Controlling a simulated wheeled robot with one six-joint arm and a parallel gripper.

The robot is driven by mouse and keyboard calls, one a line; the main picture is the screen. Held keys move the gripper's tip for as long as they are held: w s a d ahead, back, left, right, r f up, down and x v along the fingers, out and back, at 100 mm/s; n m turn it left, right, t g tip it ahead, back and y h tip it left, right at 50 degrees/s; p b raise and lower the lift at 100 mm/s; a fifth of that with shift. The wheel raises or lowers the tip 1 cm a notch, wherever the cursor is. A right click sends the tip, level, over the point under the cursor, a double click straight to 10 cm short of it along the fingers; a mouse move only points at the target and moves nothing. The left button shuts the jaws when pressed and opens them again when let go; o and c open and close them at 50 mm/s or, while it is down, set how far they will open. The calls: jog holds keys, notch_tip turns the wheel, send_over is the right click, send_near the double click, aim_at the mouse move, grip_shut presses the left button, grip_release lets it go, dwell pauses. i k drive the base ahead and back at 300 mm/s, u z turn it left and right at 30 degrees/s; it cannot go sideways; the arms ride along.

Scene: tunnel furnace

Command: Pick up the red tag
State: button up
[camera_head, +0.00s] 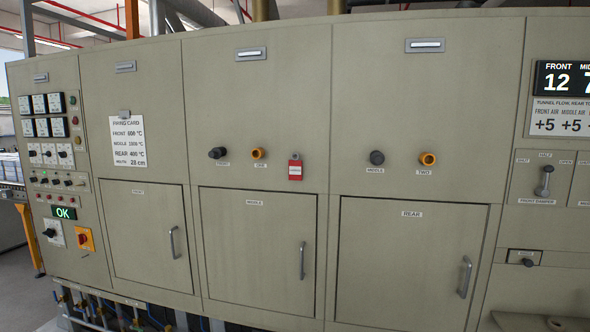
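A small red tag (295,171) with a pale label band hangs on the front of the beige furnace cabinet (260,100), near the middle of the picture. My gripper does not show in this view.
Doors with metal handles (302,260) lie below. A meter and switch panel (50,140) is at the left. A damper lever (544,181) and a display (565,78) are at the right.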

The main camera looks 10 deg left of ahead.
aim_at(295, 166)
jog(key=u, duration=0.55)
jog(key=k, duration=1.25)
jog(key=u, duration=1.3)
jog(key=i, duration=2.8)
jog(key=z, duration=0.95)
jog(key=i, duration=0.75)
jog(key=z, duration=0.8)
